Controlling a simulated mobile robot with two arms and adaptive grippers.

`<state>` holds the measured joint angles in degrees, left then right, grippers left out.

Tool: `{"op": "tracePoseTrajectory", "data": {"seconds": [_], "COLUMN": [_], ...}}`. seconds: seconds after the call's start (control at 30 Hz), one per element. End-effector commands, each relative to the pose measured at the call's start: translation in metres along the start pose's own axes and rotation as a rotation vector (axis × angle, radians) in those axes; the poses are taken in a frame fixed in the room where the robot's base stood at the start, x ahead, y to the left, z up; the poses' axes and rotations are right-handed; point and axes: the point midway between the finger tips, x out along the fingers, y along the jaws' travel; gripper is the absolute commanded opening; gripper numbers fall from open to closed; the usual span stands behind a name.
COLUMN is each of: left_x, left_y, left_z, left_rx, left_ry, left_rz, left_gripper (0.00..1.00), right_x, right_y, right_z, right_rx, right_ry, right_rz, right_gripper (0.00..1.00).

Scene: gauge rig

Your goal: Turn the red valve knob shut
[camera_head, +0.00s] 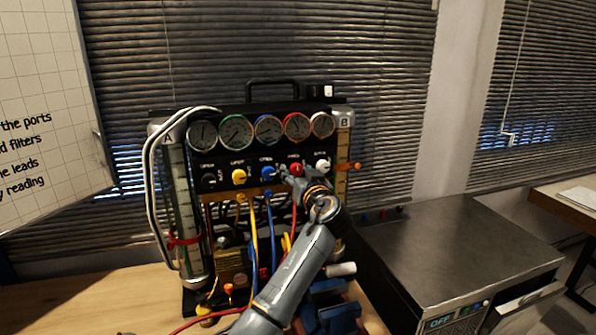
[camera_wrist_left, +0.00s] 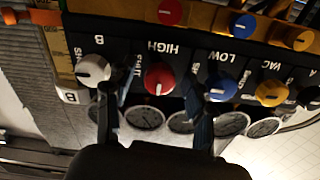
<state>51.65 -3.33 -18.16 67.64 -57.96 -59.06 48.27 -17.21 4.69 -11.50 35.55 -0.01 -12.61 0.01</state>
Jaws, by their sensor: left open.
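The red valve knob (camera_head: 296,169) sits on the black panel of the gauge rig, under the row of round gauges. In the left wrist view the red knob (camera_wrist_left: 160,78) shows upside down near the label HIGH, with a pale pointer mark on it. My left gripper (camera_head: 288,173) is at the panel by the red knob and partly hides it. In the wrist view my open left gripper (camera_wrist_left: 151,92) has one dark finger on each side of the red knob. I cannot tell whether the fingers touch it. My right gripper is not in view.
A white knob (camera_wrist_left: 93,70) and a blue knob (camera_wrist_left: 221,86) flank the red one closely. A yellow knob (camera_head: 239,176) is further left. Hoses hang below the panel. A metal cabinet (camera_head: 450,250) stands to the right.

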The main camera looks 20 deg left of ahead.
Motion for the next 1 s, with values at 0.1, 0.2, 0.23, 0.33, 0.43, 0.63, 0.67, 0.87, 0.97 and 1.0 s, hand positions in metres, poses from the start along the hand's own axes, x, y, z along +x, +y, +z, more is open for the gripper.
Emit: {"op": "tracePoseTrajectory", "data": {"seconds": [0.1,0.2,0.23,0.33,0.43,0.63,0.67,0.87,0.97,1.0], "left_x": [-0.0001,-0.0002,-0.0002,-0.0003,-0.0004,-0.0005,-0.0005,-0.0006,-0.0006,-0.0006], "left_y": [0.0000,0.0000,0.0000,0.0001,0.0001,0.0002,0.0002,0.0001,0.0000,0.0000], "left_z": [0.0001,0.0000,0.0000,0.0000,0.0000,0.0001,0.0001,0.0005,0.0006,0.0005], "left_rx": [0.000,0.000,0.000,0.000,0.000,0.011,0.016,0.094,0.161,0.192], "left_ry": [0.000,0.000,0.000,0.000,0.000,0.000,0.000,0.000,0.000,0.000], "left_rz": [0.000,0.000,0.000,0.000,0.000,0.000,0.000,0.000,0.000,0.000], "left_gripper": [0.54,0.42,0.36,0.16,0.00,0.00,0.00,0.00,0.00,0.00], "right_x": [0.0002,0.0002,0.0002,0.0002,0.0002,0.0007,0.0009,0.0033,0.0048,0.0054], "right_y": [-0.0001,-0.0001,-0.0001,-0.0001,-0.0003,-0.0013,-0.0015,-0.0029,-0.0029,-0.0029], "right_z": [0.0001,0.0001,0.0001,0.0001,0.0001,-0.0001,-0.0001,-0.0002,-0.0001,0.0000], "right_rx": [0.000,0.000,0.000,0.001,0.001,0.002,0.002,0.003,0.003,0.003], "right_ry": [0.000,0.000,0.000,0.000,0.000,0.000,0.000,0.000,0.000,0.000], "right_rz": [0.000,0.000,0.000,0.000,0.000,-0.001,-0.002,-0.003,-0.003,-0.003], "right_gripper": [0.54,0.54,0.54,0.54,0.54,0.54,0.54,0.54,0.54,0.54]}}
